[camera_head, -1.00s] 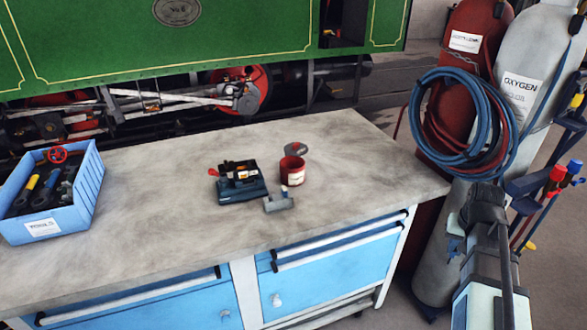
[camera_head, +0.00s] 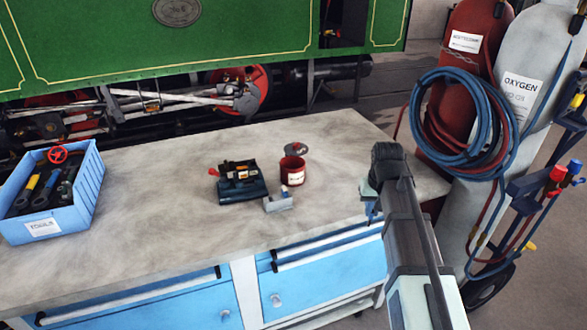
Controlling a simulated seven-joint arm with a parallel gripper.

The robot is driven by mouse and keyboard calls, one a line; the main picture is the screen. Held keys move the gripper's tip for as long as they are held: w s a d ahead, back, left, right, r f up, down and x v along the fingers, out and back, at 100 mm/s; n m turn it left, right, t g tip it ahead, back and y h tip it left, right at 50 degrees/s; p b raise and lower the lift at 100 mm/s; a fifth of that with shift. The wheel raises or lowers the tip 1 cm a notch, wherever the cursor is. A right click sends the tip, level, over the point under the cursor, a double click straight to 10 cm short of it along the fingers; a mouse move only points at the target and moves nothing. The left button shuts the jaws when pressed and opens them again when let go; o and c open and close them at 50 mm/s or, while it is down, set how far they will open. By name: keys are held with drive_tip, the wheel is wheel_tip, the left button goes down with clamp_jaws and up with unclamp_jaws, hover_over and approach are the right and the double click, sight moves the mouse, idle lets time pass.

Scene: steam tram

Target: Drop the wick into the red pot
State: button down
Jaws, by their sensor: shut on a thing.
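The red pot (camera_head: 292,172), a small open can with a white label, stands upright on the workbench. My gripper (camera_head: 371,211) is to the right of the pot, over the right front part of the bench, and apart from the pot. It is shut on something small. The jaws are small and partly hidden by my wrist, so I cannot make out the held thing's shape. I cannot pick out the wick with certainty.
A small grey block (camera_head: 279,202) with an upright part stands in front of the pot. A dark blue and black device (camera_head: 240,181) lies left of it, and a grey disc (camera_head: 297,149) behind the pot. A blue tool bin (camera_head: 80,205) is far left. Gas cylinders (camera_head: 525,95) stand right.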

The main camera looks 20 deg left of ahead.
sight(298, 153)
drive_tip(key=w+a+r+n, duration=0.2)
drive_tip(key=w+a+r, duration=0.15)
drive_tip(key=a, duration=0.65)
drive_tip(key=w+a+r+n, duration=0.1)
drive_tip(key=w+a+r, duration=0.3)
drive_tip(key=a, duration=0.5)
drive_tip(key=w+a+r+n, duration=0.2)
drive_tip(key=w+a, duration=0.3)
drive_tip(key=a, duration=0.5)
drive_tip(key=shift+y, duration=0.3)
drive_tip(key=shift+w+f, duration=0.1)
drive_tip(key=shift+f, duration=2.7)
drive_tip(key=c, duration=1.1)
unclamp_jaws()
wheel_tip(298, 153, up, 14)
drive_tip(key=s+d, duration=0.1)
drive_tip(key=shift+s+d+f, duration=0.15)
drive_tip(key=shift+s, duration=0.1)
